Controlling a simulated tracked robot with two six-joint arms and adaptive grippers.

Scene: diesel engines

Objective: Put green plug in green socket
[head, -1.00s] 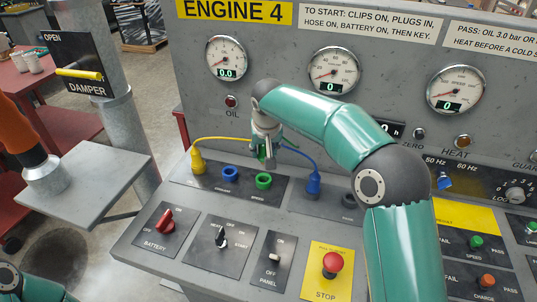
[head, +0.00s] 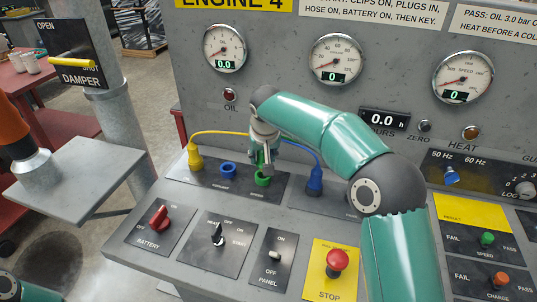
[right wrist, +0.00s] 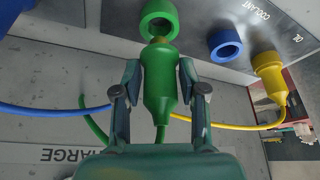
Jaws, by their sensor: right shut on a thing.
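The green plug (right wrist: 160,85) is upright between the fingers of my right gripper (right wrist: 161,92), which is shut on it. In the right wrist view its narrow tip is at the near edge of the green socket (right wrist: 146,24); I cannot tell whether they touch. In the head view my right gripper (head: 264,168) is just above the green socket (head: 263,181) and hides most of the plug. A green cable trails from the plug. My left gripper is not in view.
An empty blue socket (head: 228,171) is left of the green one. A yellow plug (head: 195,159) with a yellow cable stands further left. A blue plug (head: 314,182) stands to the right. The battery switch (head: 159,218) and red stop button (head: 337,261) are in front.

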